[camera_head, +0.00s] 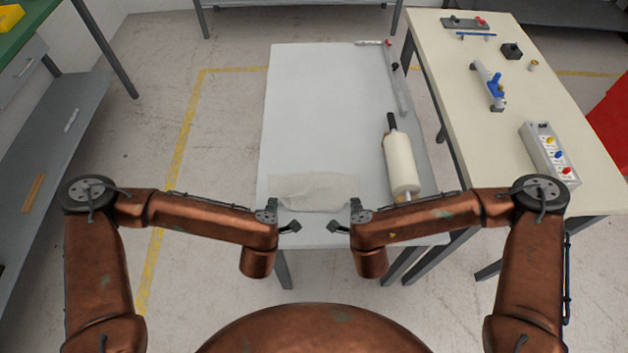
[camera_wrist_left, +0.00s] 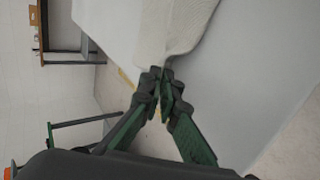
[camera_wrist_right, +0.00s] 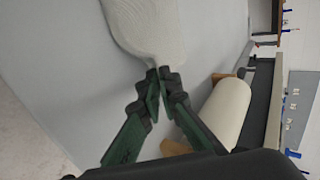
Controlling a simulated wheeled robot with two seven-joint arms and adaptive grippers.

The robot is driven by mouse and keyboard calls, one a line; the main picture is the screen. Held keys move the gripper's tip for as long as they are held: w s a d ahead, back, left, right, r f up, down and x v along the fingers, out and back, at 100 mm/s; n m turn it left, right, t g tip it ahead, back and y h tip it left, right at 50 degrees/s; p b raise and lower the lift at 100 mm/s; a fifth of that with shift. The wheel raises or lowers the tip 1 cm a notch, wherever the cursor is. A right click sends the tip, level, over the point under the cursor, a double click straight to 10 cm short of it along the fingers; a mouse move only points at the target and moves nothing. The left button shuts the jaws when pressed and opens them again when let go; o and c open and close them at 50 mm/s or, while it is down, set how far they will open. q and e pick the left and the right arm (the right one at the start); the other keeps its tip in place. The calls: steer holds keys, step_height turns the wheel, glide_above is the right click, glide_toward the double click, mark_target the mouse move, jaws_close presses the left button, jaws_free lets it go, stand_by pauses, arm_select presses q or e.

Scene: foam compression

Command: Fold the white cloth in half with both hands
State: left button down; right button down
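The white cloth (camera_head: 313,188) lies near the front edge of the pale table. Its near part looks raised and puckered between my two grippers. My left gripper (camera_head: 273,204) is at its near left corner. In the left wrist view its fingertips (camera_wrist_left: 161,74) are nearly together on the edge of the cloth (camera_wrist_left: 170,30). My right gripper (camera_head: 355,204) is at the near right corner. In the right wrist view the cloth (camera_wrist_right: 145,25) narrows to a point between its closed fingertips (camera_wrist_right: 158,73). The exact pinch is partly hidden by the fingers.
A cream roller with a dark handle (camera_head: 401,163) lies right of the cloth, close to my right gripper. A grey metal bar (camera_head: 395,80) lies at the table's back right. The pale table (camera_head: 315,100) is clear behind the cloth. A cream bench (camera_head: 455,100) with tools stands right.

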arm_select(q)
steer(key=shift+s+a+f, duration=0.1)
steer(key=shift+a, duration=0.1)
arm_select(e)
steer(key=shift+s+d+f, duration=0.1)
steer(key=shift+f, duration=0.05)
